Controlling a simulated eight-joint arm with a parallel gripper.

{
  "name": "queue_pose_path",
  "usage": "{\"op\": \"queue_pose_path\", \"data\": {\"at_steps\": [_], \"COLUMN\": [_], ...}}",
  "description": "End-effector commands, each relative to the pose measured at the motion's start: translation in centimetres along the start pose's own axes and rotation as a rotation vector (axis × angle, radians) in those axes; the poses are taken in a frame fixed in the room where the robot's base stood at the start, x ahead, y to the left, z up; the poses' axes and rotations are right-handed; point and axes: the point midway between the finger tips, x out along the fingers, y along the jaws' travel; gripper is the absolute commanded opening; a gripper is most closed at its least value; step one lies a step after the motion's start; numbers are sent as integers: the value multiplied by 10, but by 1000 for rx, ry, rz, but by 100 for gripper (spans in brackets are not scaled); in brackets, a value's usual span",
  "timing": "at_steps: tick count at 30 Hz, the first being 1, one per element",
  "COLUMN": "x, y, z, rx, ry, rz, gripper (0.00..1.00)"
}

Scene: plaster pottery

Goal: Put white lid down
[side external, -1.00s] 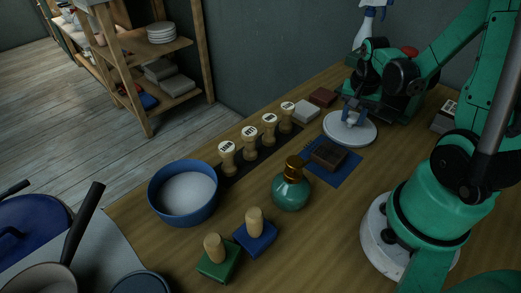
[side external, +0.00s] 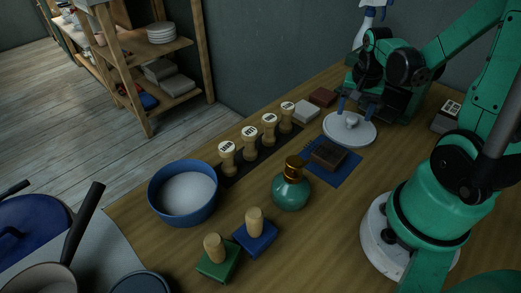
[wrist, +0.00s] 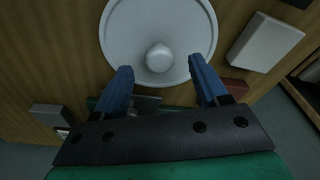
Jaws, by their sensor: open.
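The white lid (side external: 336,131) is a round disc with a knob, lying flat on the wooden table near the back right. In the wrist view the lid (wrist: 130,30) shows from above, its knob (wrist: 159,58) facing up. My gripper (side external: 357,103) is open and empty just behind and above the lid. In the wrist view its two blue fingers (wrist: 160,78) stand wide apart on either side of the knob's line, not touching the knob. Whether the fingers touch the rim I cannot tell.
A dark block on a blue mat (side external: 347,173) lies in front of the lid. A white block (side external: 306,111) and a dark red block (side external: 323,97) sit to its left. Several stamps (side external: 250,138), a green bottle (side external: 291,190) and a blue bowl (side external: 183,193) stand farther left.

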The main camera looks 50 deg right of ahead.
Motion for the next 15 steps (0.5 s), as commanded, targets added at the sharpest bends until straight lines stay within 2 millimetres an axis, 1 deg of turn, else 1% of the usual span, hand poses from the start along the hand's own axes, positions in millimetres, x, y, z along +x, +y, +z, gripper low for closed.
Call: {"op": "queue_pose_path", "data": {"at_steps": [15], "x": [-76], "y": [1], "z": [2], "rx": [-1], "ry": [0], "rz": [0], "gripper": [66]}}
